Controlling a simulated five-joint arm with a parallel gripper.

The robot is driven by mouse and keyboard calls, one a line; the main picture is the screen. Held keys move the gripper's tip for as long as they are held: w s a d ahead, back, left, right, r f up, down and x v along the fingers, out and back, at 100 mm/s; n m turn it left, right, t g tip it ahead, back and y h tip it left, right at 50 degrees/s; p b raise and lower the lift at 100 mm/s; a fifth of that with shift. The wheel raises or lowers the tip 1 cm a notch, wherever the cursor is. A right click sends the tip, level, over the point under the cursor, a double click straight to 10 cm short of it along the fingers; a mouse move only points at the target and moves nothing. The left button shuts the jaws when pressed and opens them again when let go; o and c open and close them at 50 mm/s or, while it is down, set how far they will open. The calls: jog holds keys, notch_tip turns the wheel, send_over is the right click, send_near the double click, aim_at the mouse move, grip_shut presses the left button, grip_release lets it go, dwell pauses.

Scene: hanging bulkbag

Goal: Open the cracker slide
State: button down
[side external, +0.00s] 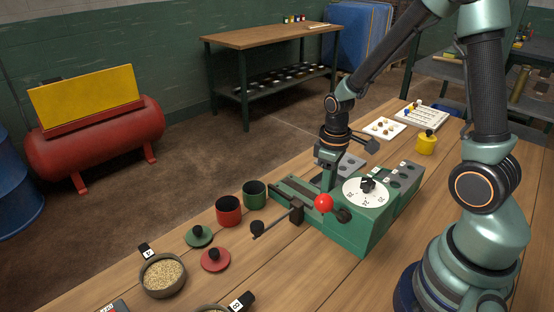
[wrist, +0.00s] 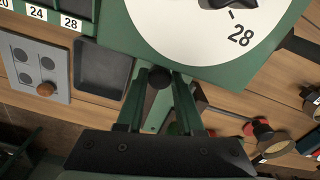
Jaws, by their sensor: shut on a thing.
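The green cracker machine (side external: 352,232) stands on the wooden bench with a white dial (side external: 366,192) on top. The dial fills the top of the wrist view (wrist: 190,38), with the number 28 in sight. My gripper (side external: 327,185) reaches down just behind the dial housing. In the wrist view, its two green fingers (wrist: 160,80) are shut on a small dark round knob (wrist: 159,76) at the machine's edge. I take this to be the slide's knob. The slide itself is mostly hidden by my fingers, so I cannot tell how far it is open.
A red ball knob (side external: 323,203) stands up close to my gripper. A red cup (side external: 228,210) and a green cup (side external: 254,194) stand left of the machine, with lids in front. A grain bowl (side external: 162,276) sits front left. A yellow pot (side external: 427,144) stands behind right.

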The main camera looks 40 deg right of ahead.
jog(key=shift+w+a, duration=0.1)
jog(key=w, duration=1.1)
jog(key=shift+w, duration=0.1)
jog(key=c, duration=0.5)
grip_release()
jog(key=shift+c, duration=0.2)
jog(key=shift+r, duration=0.1)
notch_tip(320, 180, up, 12)
